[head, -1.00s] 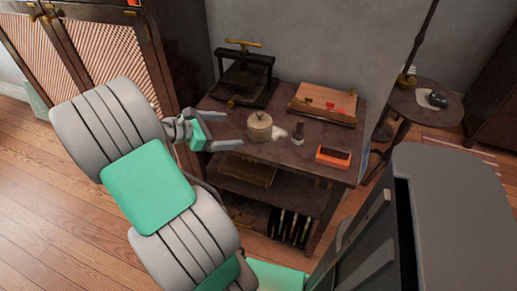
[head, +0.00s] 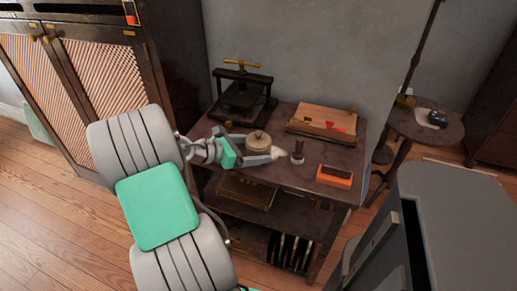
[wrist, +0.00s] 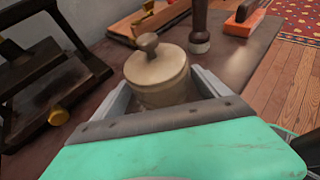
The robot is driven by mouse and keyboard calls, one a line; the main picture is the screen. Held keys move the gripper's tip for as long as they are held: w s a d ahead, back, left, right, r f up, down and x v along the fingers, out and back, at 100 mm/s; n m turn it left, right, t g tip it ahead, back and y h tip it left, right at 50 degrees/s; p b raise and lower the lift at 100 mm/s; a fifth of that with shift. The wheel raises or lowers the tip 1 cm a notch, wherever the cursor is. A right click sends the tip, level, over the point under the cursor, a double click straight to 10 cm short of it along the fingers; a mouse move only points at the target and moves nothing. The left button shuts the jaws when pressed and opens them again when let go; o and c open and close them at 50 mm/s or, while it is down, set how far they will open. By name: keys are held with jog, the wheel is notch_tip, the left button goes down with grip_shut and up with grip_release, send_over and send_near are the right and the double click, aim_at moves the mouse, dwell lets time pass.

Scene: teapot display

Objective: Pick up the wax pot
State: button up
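The wax pot (head: 258,141) is a beige round pot with a knobbed lid, upright on the dark wooden table (head: 313,182). In the wrist view the wax pot (wrist: 156,72) stands between the two grey fingers of my gripper (wrist: 160,92). One finger is on each side of its body, and small gaps seem to show beside it. In the head view my gripper (head: 258,148) reaches in from the left at table height, one finger in front of the pot. My gripper looks open, though contact is hard to tell.
A dark press (head: 242,93) stands behind left. A wooden board with red pieces (head: 322,122) lies behind right. A dark-handled stamp (head: 298,153) and an orange box (head: 334,176) stand to the right. A white patch (head: 278,152) lies beside the pot.

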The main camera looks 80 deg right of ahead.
jog(key=c, duration=1.7)
